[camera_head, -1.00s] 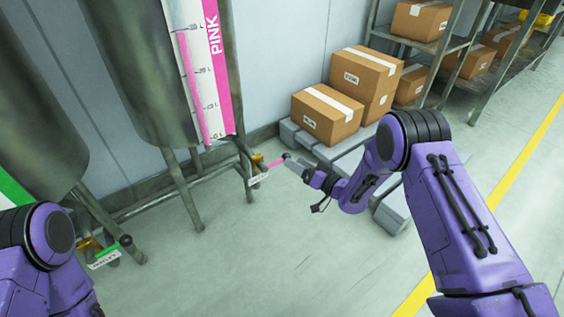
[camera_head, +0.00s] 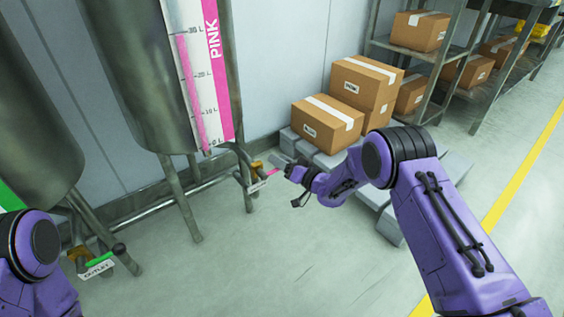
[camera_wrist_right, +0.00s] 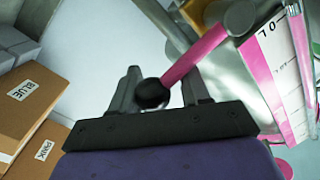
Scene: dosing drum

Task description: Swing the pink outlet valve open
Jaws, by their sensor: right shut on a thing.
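The pink tank (camera_head: 140,80) has a level gauge marked PINK (camera_head: 214,60). At its outlet are a brass valve body (camera_head: 256,167), a white tag (camera_head: 257,186) and a short pink lever (camera_head: 273,173). In the right wrist view the pink lever (camera_wrist_right: 195,55) runs from a grey hub (camera_wrist_right: 240,16) to a black ball knob (camera_wrist_right: 151,93). My right gripper (camera_head: 281,163) is at the lever's outer end. In the wrist view its fingers (camera_wrist_right: 163,90) stand on either side of the knob end, shut on it. The knob is hidden in the head view. My left gripper is out of view.
A green-handled outlet valve (camera_head: 100,259) is at the lower left, close to my left arm. Cardboard boxes (camera_head: 327,124) sit on a pallet (camera_head: 296,143) behind my right arm. Shelving (camera_head: 440,70) stands at the upper right. The floor (camera_head: 270,260) in front is clear.

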